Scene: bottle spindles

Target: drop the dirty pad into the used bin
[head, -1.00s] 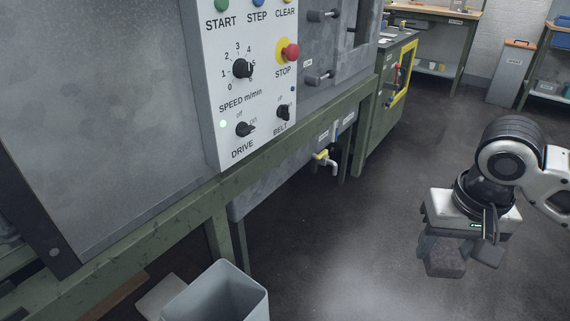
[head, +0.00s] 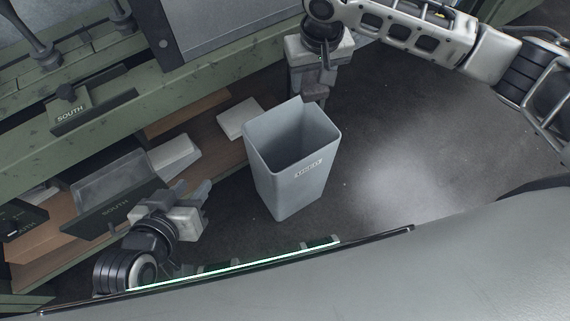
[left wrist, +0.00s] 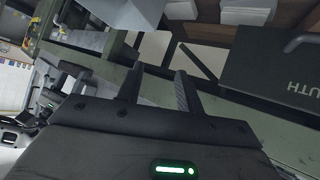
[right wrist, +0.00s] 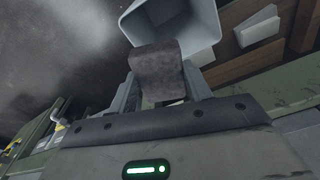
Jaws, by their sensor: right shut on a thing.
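The dirty pad (head: 316,92), a dark grey-brown block, is held between the fingers of my right gripper (head: 309,90). It shows large in the right wrist view (right wrist: 158,70), in front of the bin's mouth. The used bin (head: 284,187) is a tall grey open-topped bin on the floor, with a small label that is hard to read. The right gripper points down at the bin's far rim; its height above the rim is hard to tell. My left gripper (head: 203,190) is open and empty, left of the bin; its fingers stand apart in the left wrist view (left wrist: 158,80).
A green machine frame (head: 100,110) with a wooden lower shelf (head: 225,150) runs along the left. Dark trays marked SOUTH (head: 115,208) and pale blocks (head: 175,155) sit there. A pale flat piece (head: 238,118) lies just behind the bin. The floor to the bin's right is clear.

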